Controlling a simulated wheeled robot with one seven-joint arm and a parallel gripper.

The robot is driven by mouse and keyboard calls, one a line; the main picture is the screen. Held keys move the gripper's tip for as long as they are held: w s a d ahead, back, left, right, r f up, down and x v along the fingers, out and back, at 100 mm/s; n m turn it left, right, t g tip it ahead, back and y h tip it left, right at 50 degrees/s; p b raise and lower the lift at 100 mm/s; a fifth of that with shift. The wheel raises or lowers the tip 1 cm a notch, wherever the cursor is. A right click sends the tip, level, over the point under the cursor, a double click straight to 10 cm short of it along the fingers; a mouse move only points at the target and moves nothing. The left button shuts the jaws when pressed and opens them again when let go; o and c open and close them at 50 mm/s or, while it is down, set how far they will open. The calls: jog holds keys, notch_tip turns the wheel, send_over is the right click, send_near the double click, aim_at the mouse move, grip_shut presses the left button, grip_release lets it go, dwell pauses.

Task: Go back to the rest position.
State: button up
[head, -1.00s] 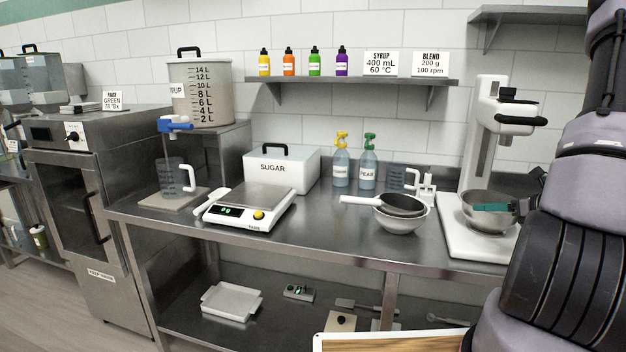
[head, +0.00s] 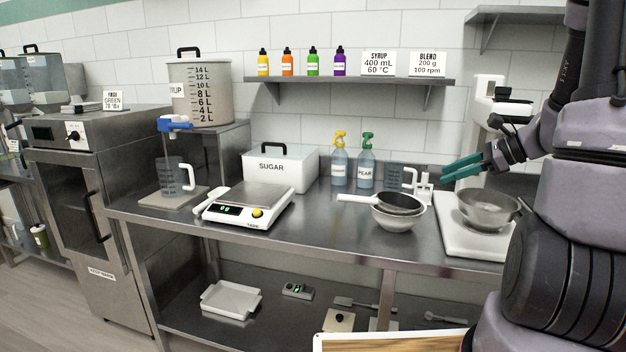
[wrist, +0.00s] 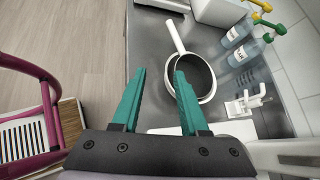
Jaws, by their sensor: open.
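My gripper (head: 462,168) has teal fingers and is open and empty. In the head view it is raised at the right, above and left of the steel mixer bowl (head: 487,212) on the white stand mixer (head: 489,100). In the wrist view the two fingers (wrist: 158,88) stand apart with nothing between them. Beyond them is the sieve (wrist: 190,70) with a white handle, resting on a bowl (head: 394,221). The sieve also shows in the head view (head: 400,203), left of my gripper.
A white scale (head: 250,203), a sugar box (head: 281,168) and two spray bottles (head: 340,166) stand on the steel counter (head: 300,243). A wall shelf (head: 350,81) with small bottles hangs above. A pink-framed item (wrist: 35,120) is at the left in the wrist view.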

jog(key=s+a+r+n+h, duration=0.3)
jog(key=s+a+r+n, duration=0.1)
jog(key=s+r+n, duration=0.4)
jog(key=s+a+r+n+h, duration=0.4)
jog(key=s+a+r+n, duration=0.1)
jog(key=s+r+n, duration=0.2)
jog(key=s+n, duration=0.1)
jog(key=n, duration=0.1)
jog(key=shift+s+r+n+t, duration=0.25)
jog(key=shift+r+n+t, duration=0.05)
jog(key=shift+r, duration=0.1)
